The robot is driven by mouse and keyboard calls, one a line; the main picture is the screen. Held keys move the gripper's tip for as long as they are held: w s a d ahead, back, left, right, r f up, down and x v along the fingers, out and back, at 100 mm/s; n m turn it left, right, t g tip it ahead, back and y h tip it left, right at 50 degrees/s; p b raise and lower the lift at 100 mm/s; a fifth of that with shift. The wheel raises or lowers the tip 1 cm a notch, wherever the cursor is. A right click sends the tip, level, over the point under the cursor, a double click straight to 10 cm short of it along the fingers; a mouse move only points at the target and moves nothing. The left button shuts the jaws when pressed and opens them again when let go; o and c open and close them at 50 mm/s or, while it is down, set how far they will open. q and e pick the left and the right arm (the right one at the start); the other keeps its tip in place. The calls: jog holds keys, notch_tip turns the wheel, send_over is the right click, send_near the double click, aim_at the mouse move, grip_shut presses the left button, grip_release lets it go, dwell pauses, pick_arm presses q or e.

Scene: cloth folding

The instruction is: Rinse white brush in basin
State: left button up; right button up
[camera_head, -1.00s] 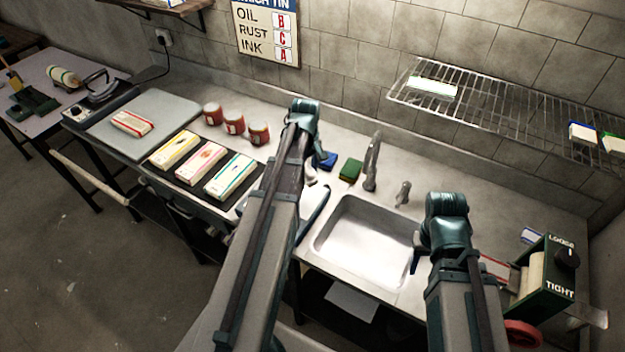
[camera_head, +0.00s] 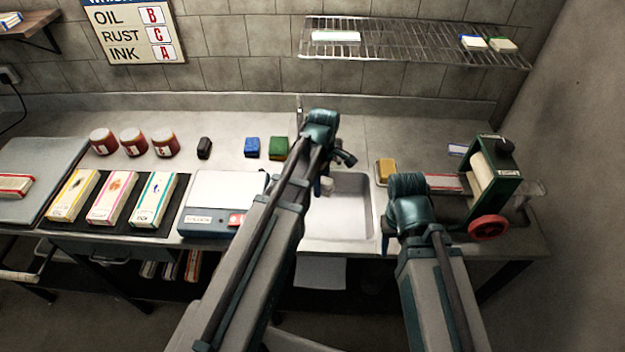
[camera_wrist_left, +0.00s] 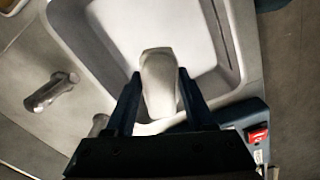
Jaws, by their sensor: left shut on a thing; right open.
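The white brush (camera_wrist_left: 160,84) is between the fingers of my left gripper (camera_wrist_left: 160,98) in the left wrist view. It is a pale rounded block, and its far side is hidden. In the head view a small part of the brush (camera_head: 326,186) shows beneath my left gripper (camera_head: 333,172), above the left part of the steel basin (camera_head: 350,214). I cannot tell how high it is held. The basin looks empty. My right gripper (camera_head: 388,240) is open at the basin's right edge, mostly hidden by its own wrist.
The tap (camera_wrist_left: 50,92) stands behind the basin. A yellow sponge (camera_head: 386,170) and a green roller device (camera_head: 492,180) are to the right. Blue (camera_head: 252,147) and green (camera_head: 279,147) blocks and a scale (camera_head: 222,195) lie left. A wire shelf (camera_head: 400,48) hangs above.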

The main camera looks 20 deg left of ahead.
pick_arm(q)
jog(key=shift+w+d+f, duration=0.15)
jog(key=shift+w+d, duration=0.2)
jog(key=shift+d, duration=0.2)
pick_arm(e)
jog(key=shift+w+d+f, duration=0.1)
jog(key=shift+w+f, duration=0.05)
jog(key=shift+w, duration=0.1)
pick_arm(q)
notch_tip(320, 180, down, 12)
jog(key=b, duration=1.2)
jog(key=shift+f, duration=0.1)
pick_arm(e)
notch_tip(320, 180, down, 12)
pick_arm(q)
notch_tip(320, 180, up, 10)
jog(key=p, duration=1)
pick_arm(e)
notch_tip(320, 180, up, 10)
dwell(1.1)
pick_arm(q)
notch_tip(320, 180, up, 4)
jog(key=p, duration=0.4)
jog(key=shift+r, duration=0.25)
jog(key=shift+f, duration=0.1)
pick_arm(e)
notch_tip(320, 180, up, 4)
jog(key=shift+r, duration=0.1)
